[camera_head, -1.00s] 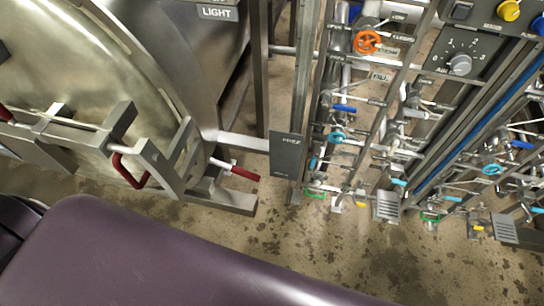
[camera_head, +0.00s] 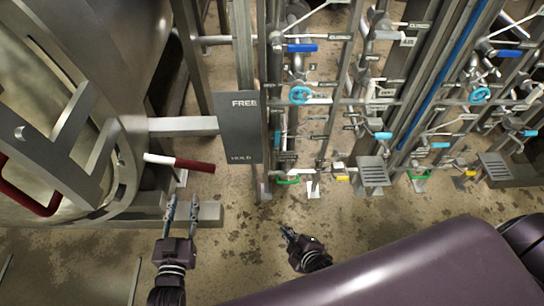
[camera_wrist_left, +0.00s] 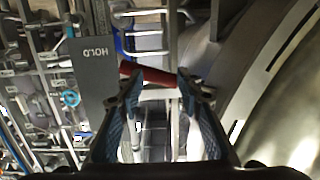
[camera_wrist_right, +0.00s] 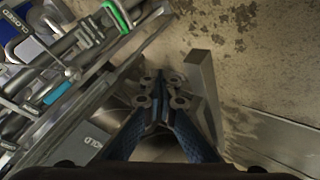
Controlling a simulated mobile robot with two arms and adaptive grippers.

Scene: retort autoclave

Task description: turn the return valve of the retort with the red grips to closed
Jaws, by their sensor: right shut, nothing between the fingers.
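The retort (camera_head: 40,80) with red grips stands at the left in the head view. Its red-gripped lever (camera_head: 190,164) points right; the red grip also shows in the left wrist view (camera_wrist_left: 147,73). My left gripper (camera_head: 181,208) is open and empty below this lever; in the left wrist view the grip appears just beyond the fingertips (camera_wrist_left: 160,88). My right gripper (camera_head: 287,231) is shut and empty above the floor, in front of the valve rack. The rack carries a blue lever (camera_head: 302,48), a cyan handwheel (camera_head: 299,95) and a green handle (camera_head: 287,180). I cannot tell which is the return valve.
A grey FREE/HOLD panel (camera_head: 241,128) stands between the retort and the rack. A second valve group with another cyan handwheel (camera_head: 480,95) is at the right. Stepped grey plates (camera_head: 372,172) sit low by the rack. Stained floor (camera_head: 235,225) is clear in front.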

